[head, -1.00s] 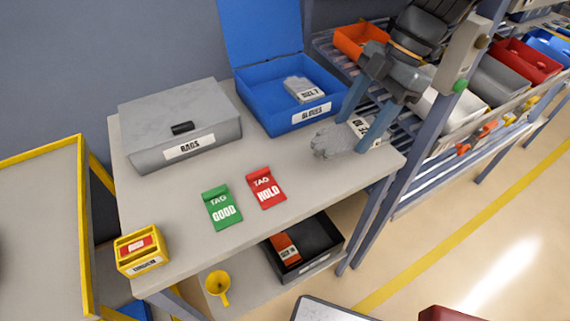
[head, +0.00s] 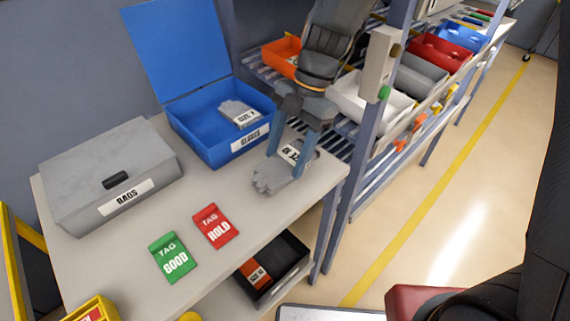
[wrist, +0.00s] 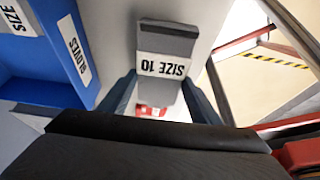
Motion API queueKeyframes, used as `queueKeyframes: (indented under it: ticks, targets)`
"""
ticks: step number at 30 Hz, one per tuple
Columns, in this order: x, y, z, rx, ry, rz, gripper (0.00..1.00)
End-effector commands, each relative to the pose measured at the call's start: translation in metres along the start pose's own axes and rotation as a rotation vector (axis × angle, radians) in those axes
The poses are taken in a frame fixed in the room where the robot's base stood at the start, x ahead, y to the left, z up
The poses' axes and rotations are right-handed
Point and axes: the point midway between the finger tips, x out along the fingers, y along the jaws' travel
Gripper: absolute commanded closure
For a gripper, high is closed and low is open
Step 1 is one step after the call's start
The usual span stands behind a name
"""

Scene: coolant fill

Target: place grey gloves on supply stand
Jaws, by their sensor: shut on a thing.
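The grey gloves (head: 272,174), with a white label, are between the fingers of my gripper (head: 290,158) at the right end of the supply stand's top (head: 190,192). My gripper is shut on them. In the wrist view the gloves (wrist: 165,42) show a "SIZE 10" label between the two blue-grey fingers. The head view does not make clear whether the gloves touch the top or hang just above it.
An open blue gloves box (head: 215,140) holds another grey pair (head: 238,112). A grey rags box (head: 110,170), green GOOD tag (head: 170,257) and red HOLD tag (head: 215,226) share the top. A rack post (head: 360,150) stands close right. Bare top lies left of the gloves.

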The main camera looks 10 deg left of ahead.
Motion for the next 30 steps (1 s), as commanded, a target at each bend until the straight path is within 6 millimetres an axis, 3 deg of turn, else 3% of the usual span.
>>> queueKeyframes:
  ticks: [9,21,22,24,30]
  targets:
    - [0.033,-0.001,0.013,0.001,0.001,-0.003,0.65]
    - [0.038,0.000,0.015,0.000,0.000,-0.001,0.65]
    - [0.037,-0.001,0.015,0.000,0.000,-0.001,0.40]
    - [0.037,-0.001,0.015,0.000,0.000,-0.001,0.28]
    - [0.036,-0.001,0.015,0.000,0.000,-0.001,0.24]
